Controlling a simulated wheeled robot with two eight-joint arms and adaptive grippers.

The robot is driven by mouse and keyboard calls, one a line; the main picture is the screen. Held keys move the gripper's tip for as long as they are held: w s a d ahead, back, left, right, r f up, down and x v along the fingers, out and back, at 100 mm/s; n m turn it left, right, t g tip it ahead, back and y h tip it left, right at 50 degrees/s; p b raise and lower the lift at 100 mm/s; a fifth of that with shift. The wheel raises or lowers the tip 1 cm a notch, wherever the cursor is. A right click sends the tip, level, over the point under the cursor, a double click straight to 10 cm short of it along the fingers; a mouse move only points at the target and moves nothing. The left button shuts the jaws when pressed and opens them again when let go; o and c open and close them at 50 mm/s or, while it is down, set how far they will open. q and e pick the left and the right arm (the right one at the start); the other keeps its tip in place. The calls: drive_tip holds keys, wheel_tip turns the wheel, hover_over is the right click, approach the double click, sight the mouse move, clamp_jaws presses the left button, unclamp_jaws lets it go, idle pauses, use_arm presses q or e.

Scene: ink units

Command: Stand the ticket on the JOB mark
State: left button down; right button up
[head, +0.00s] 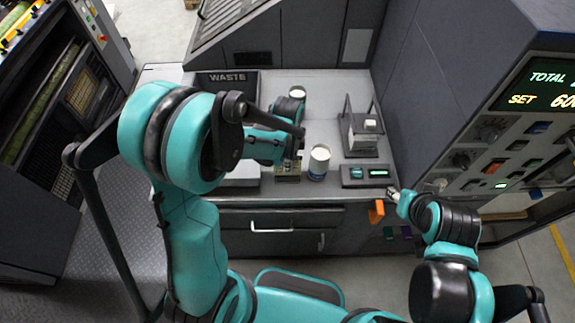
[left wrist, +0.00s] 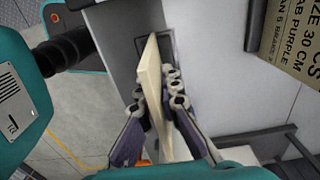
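The ticket (left wrist: 150,82) is a thin cream slab, seen nearly edge-on in the left wrist view. My left gripper (left wrist: 157,97) has a finger on each side of it and appears shut on it. The ticket's far end overlaps a dark-outlined rectangle (left wrist: 138,50) on the grey surface; no lettering is readable there, and I cannot tell whether they touch. In the head view my left gripper (head: 290,166) is low over the front of the counter, with the ticket mostly hidden. My right gripper (head: 393,194) is at the counter's front right edge, too small to judge.
A pale-topped can (head: 319,160) stands just right of my left gripper; another can (head: 297,93) is farther back. A clear-sided stand (head: 362,145) and a small device with a green display (head: 367,175) are to the right. A WASTE bin (head: 228,78) is at back left.

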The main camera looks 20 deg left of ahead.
use_arm(q)
drive_tip(key=shift+s+f+b, duration=0.1)
drive_tip(key=shift+f+b, duration=0.1)
drive_tip(key=shift+b, duration=0.1)
drive_tip(key=c, duration=1.7)
unclamp_jaws()
drive_tip(key=shift+r, duration=0.1)
